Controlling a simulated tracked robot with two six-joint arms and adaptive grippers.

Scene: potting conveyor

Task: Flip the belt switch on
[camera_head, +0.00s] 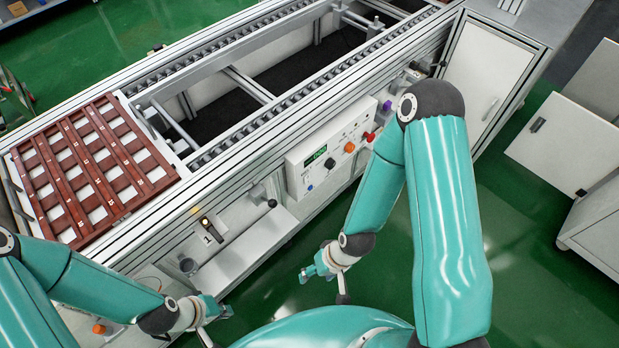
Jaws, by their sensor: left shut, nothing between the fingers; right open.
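The control box (330,152) is a white panel on the front of the conveyor, with a lit green display (316,155), a dark knob (330,163), an orange knob (349,147) and a red button (370,137). I cannot tell which control is the belt switch, nor its position. My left gripper (214,314) is shut and empty at the lower left, in front of the conveyor and well away from the box. My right gripper (325,272) is open and empty, below the box and apart from it.
A brown slatted tray (92,172) lies on the conveyor's left end. A white shelf (245,245) and a small part marked 1 (207,228) are on the conveyor front. A cabinet door (560,140) stands open at right. Green floor (520,260) is clear there.

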